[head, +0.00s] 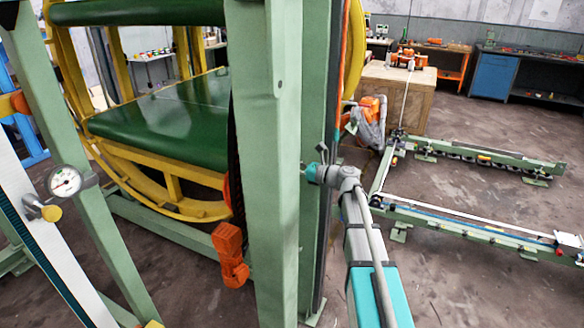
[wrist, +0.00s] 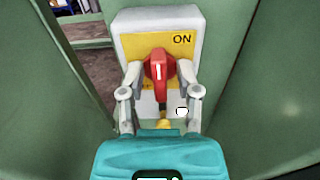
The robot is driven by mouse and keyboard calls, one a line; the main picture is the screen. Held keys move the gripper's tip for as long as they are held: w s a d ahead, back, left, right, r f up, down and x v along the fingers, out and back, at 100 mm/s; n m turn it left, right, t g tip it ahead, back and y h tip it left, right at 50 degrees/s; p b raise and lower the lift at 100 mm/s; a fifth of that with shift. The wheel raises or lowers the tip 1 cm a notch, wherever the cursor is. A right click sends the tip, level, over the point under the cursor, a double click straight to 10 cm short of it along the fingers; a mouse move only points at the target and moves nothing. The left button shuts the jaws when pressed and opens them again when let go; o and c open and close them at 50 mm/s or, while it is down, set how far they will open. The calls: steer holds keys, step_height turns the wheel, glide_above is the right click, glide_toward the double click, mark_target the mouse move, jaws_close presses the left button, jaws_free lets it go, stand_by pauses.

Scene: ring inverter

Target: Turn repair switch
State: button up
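The repair switch is a red knob (wrist: 158,68) on a yellow plate (wrist: 182,52) in a pale grey box (wrist: 128,24), fixed to green metal. "ON" is printed at the plate's upper right; a label at the lower left is mostly hidden. The knob's white mark points about straight up, left of "ON". My gripper (wrist: 159,72) faces the switch, with one finger on each side of the knob and small gaps seeming to show. In the head view my gripper (head: 309,173) reaches the green post, and the switch is not visible there.
The green post (head: 262,130) stands close beside my arm. A yellow ring frame with green panels (head: 165,130) is behind it. An orange motor (head: 231,255) sits low on the left. Green floor rails (head: 470,225) lie to the right, with bare floor between them.

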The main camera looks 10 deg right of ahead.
jaws_close()
steer(key=shift+n, duration=0.5)
steer(key=n, duration=0.3)
steer(key=shift+n, duration=0.4)
steer(key=n, duration=0.4)
steer(key=shift+a, duration=0.1)
steer(key=n, duration=0.5)
steer(key=shift+s+f, duration=0.1)
steer(key=n, duration=0.4)
